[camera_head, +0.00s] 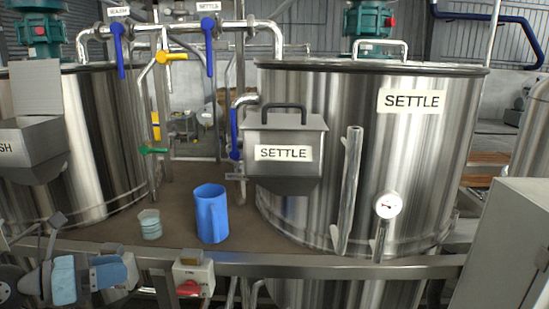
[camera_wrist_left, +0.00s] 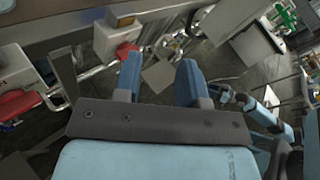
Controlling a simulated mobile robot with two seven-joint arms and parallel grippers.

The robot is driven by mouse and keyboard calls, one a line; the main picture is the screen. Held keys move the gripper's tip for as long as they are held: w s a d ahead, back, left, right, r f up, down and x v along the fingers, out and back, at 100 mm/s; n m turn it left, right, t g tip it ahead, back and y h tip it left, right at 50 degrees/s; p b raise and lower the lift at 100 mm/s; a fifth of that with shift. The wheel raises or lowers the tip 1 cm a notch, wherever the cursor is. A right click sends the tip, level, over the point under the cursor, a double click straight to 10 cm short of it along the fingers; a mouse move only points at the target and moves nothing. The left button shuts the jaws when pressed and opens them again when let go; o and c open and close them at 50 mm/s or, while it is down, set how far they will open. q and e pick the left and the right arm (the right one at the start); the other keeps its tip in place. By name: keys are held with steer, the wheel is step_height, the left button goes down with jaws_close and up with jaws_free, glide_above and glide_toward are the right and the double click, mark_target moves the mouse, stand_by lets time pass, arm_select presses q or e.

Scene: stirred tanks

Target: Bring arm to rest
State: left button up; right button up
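My left arm is low at the left front of the head view, beside the metal rail. My left gripper (camera_head: 118,268) is near the rail's front side, to the left of a white switch box. In the left wrist view its two blue fingers (camera_wrist_left: 160,74) stand apart with nothing between them, and the floor shows through the gap. My right gripper cannot be made out in either view.
A blue jug (camera_head: 211,216) and a small grey-green beaker (camera_head: 150,225) stand on the brown deck (camera_head: 180,182). The switch box (camera_head: 193,276) with a red knob hangs on the rail (camera_head: 300,265). The SETTLE tank (camera_head: 330,105) and its hopper (camera_head: 284,178) stand behind.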

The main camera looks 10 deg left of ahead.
arm_select(q)
steer(key=s+d+f+n+t+y, duration=0.2)
steer(key=d+f+n+y, duration=0.1)
steer(key=f+n, duration=0.75)
steer(key=s+d+f+n+t+y, duration=0.1)
steer(key=s+d+f+n+y, duration=0.2)
steer(key=f+n, duration=0.75)
steer(key=s+d+f+n+t+y, duration=0.25)
steer(key=f+n, duration=0.35)
steer(key=n, duration=0.8)
steer(key=s+d+f+n+g, duration=0.55)
steer(key=s+d+f, duration=0.25)
steer(key=f, duration=0.2)
step_height(320, 180, up, 13)
steer(key=a+m+p, duration=0.1)
steer(key=p, duration=1.3)
steer(key=shift+a, duration=0.25)
arm_select(e)
step_height(320, 180, up, 12)
steer(key=d, duration=0.1)
steer(key=shift+d+n, duration=0.15)
steer(key=shift+n, duration=0.15)
arm_select(q)
steer(key=shift+s+m, duration=0.1)
steer(key=shift+m, duration=0.15)
arm_select(e)
steer(key=shift+r, duration=0.35)
